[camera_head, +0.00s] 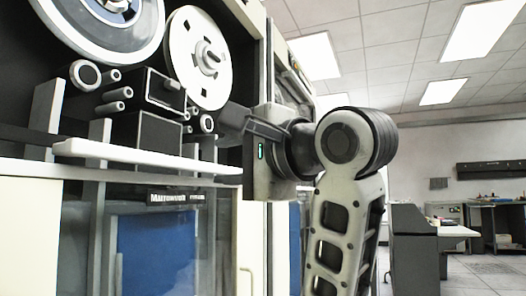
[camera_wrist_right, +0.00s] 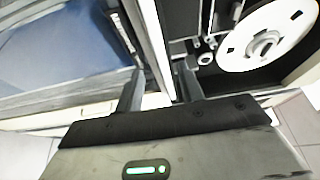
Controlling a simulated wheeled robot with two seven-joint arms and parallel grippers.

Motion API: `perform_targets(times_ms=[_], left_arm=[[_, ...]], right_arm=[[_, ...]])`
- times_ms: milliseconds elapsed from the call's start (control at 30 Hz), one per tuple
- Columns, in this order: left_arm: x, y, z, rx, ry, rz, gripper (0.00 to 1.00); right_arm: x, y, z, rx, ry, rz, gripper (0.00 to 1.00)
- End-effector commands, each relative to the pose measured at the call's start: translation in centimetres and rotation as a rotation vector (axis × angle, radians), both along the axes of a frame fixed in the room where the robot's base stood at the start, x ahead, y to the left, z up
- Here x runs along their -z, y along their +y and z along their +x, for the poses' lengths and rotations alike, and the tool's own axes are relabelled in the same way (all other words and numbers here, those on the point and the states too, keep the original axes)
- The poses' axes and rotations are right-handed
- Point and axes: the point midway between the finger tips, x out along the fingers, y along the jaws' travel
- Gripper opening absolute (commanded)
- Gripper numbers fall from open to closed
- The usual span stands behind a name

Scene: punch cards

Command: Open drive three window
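The tape drive in front of me has a glass window (camera_head: 150,240) below a white horizontal bar (camera_head: 140,156). The reels and tape parts above the bar are uncovered. My right gripper (camera_head: 222,130) reaches in from the right, by the bar's right end. In the right wrist view my gripper's two fingers (camera_wrist_right: 160,72) stand apart, with the white bar (camera_wrist_right: 148,35) running up between them. I cannot tell whether either finger touches it. Which drive is number three cannot be read. My left gripper is not in view.
A white reel (camera_head: 183,62) sits close above my right gripper, and it also shows in the right wrist view (camera_wrist_right: 290,28). Another cabinet (camera_head: 296,88) stands behind my right arm. Desks (camera_head: 450,231) and open floor lie at the far right.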

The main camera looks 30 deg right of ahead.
Motion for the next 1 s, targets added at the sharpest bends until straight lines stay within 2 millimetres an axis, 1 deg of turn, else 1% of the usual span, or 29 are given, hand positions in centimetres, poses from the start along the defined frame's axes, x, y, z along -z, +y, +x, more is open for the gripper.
perform_targets(times_ms=[33,200,333,500,600,1000], left_arm=[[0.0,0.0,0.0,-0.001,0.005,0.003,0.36],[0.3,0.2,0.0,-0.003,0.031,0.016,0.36],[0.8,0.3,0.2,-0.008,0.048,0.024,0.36],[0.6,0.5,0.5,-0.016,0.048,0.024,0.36],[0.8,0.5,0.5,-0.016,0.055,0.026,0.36],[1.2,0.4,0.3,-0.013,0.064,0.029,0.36]], right_arm=[[-0.3,-0.3,-1.4,-0.002,-0.007,0.001,0.38],[-0.3,-1.5,-5.3,0.004,-0.006,-0.003,0.38],[-0.3,-1.9,-6.3,0.006,-0.01,-0.003,0.38],[-0.1,-2.0,-7.2,0.002,-0.004,-0.002,0.38],[0.0,-2.0,-7.4,0.0,-0.001,-0.002,0.38],[0.0,-2.0,-7.4,-0.002,0.001,0.0,0.38]])
